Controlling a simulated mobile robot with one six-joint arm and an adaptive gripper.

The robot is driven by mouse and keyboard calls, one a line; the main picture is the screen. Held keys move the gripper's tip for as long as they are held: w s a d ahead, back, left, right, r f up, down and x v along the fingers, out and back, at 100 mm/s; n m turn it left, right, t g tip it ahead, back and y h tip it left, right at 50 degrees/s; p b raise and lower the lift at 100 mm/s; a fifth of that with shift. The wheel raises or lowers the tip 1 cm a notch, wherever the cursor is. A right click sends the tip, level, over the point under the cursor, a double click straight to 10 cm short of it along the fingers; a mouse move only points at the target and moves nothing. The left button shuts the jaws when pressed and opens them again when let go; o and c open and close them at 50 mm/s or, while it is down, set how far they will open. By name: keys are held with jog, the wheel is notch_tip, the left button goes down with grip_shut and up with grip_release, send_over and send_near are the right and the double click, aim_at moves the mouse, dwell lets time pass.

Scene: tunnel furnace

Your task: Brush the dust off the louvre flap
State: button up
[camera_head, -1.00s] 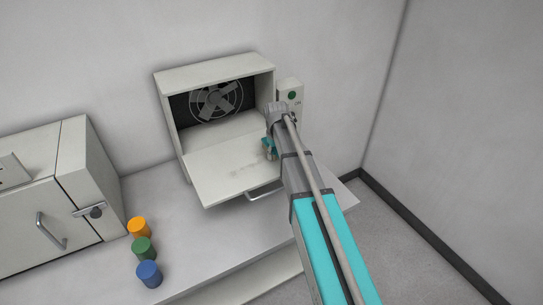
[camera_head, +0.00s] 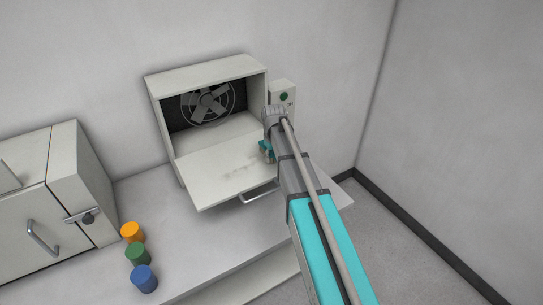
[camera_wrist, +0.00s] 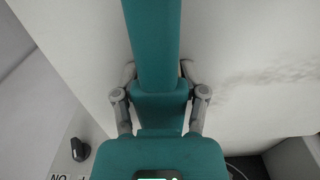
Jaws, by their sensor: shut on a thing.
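The louvre flap (camera_head: 212,187) is a pale panel hanging open and sloping outward at the front of a fan housing. A grey dust smear (camera_head: 238,170) lies across its middle; the dust also shows right of my gripper in the wrist view (camera_wrist: 268,80). My gripper (camera_head: 266,150) is over the flap's right side, beside the smear. In the wrist view my gripper (camera_wrist: 156,73) has its grey fingers closed in around a thing, apparently a brush.
The housing (camera_head: 208,72) holds a fan (camera_head: 208,102). A handle (camera_head: 259,194) sticks out from the flap's front edge. Orange, green and blue cylinders stand on the bench near a closed cabinet (camera_head: 84,180) at left.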

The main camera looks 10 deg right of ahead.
aim_at(238, 176)
jog(key=shift+s, duration=0.1)
dwell(0.3)
jog(key=shift+s+a, duration=0.25)
jog(key=shift+a, duration=0.65)
jog(key=shift+s+a, duration=0.25)
jog(key=shift+a, duration=0.6)
jog(key=shift+a, duration=0.1)
jog(key=shift+s+a+f, duration=0.1)
jog(key=shift+s+a, duration=0.25)
jog(key=shift+a, duration=0.5)
jog(key=shift+s+a, duration=0.3)
jog(key=shift+a, duration=0.55)
jog(key=shift+s+a, duration=0.25)
jog(key=shift+a, duration=0.65)
jog(key=shift+s+a, duration=0.25)
jog(key=shift+a, duration=0.6)
jog(key=shift+a, duration=0.15)
jog(key=shift+s+a, duration=0.35)
jog(key=shift+a, duration=0.45)
jog(key=shift+s+a, duration=0.3)
jog(key=shift+a, duration=0.5)
